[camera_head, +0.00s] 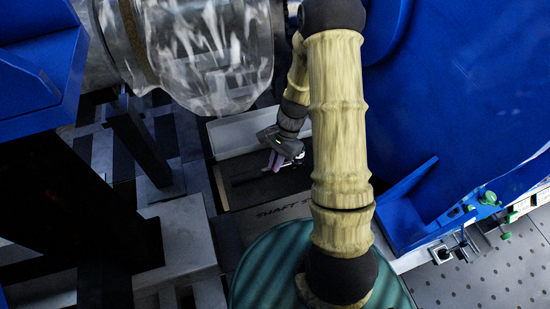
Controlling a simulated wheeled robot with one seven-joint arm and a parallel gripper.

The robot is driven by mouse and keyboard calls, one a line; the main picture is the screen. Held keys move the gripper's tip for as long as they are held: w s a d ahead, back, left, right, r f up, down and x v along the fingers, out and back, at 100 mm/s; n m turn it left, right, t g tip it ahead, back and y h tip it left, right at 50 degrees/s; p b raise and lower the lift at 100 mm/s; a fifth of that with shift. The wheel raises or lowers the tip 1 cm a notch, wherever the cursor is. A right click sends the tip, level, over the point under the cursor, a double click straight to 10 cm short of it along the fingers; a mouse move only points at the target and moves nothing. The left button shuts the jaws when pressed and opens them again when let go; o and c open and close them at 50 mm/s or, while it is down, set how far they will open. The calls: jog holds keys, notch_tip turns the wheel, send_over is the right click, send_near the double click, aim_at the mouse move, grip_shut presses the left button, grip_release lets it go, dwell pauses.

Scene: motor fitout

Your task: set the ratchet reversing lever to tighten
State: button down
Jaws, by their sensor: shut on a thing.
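My gripper (279,161) is small in the head view, low over a grey tray, with its fingers pointing down. It is shut on what looks like the ratchet, whose dark, bar-like handle (248,178) reaches left from the fingers. The ratchet's head is mostly hidden by my gripper. The reversing lever is too small and too covered to make out, so I cannot tell which way it is set.
The grey tray (231,138) has raised walls around the gripper. A large shiny metal cylinder (205,50) hangs close behind it. Blue housing (465,100) fills the right. Dark posts and grey blocks (185,235) stand at left.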

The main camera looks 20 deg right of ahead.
jog(key=c, duration=1.5)
grip_release()
jog(key=shift+r, duration=0.1)
jog(key=p+v, duration=0.1)
jog(key=v, duration=1.6)
jog(key=shift+w+r, duration=0.1)
jog(key=shift+w, duration=0.05)
jog(key=s+a+r+n+t+h+p, duration=0.1)
jog(key=s+a+r+n+p, duration=0.1)
jog(key=s+r+n+p, duration=0.1)
jog(key=s+a+r+n+t+h+p, duration=0.1)
jog(key=s+a+r+n+t+p, duration=0.1)
jog(key=s+r+n+p, duration=0.1)
jog(key=s+a+r+n+t+h+p, duration=0.1)
jog(key=s+a+r+n+h+p, duration=0.1)
jog(key=s+a+r+n+p, duration=0.1)
jog(key=shift+s+r+n+t+p, duration=0.2)
jog(key=shift+s+r+n, duration=0.3)
jog(key=shift+r, duration=0.25)
jog(key=shift+s+r+n+t+p, duration=0.15)
jog(key=shift+s+r+n, duration=0.2)
jog(key=shift+r+n, duration=0.4)
jog(key=shift+s+r+n+t+p, duration=0.1)
jog(key=shift+s+r+n+p, duration=0.1)
jog(key=shift+s+r+n, duration=0.45)
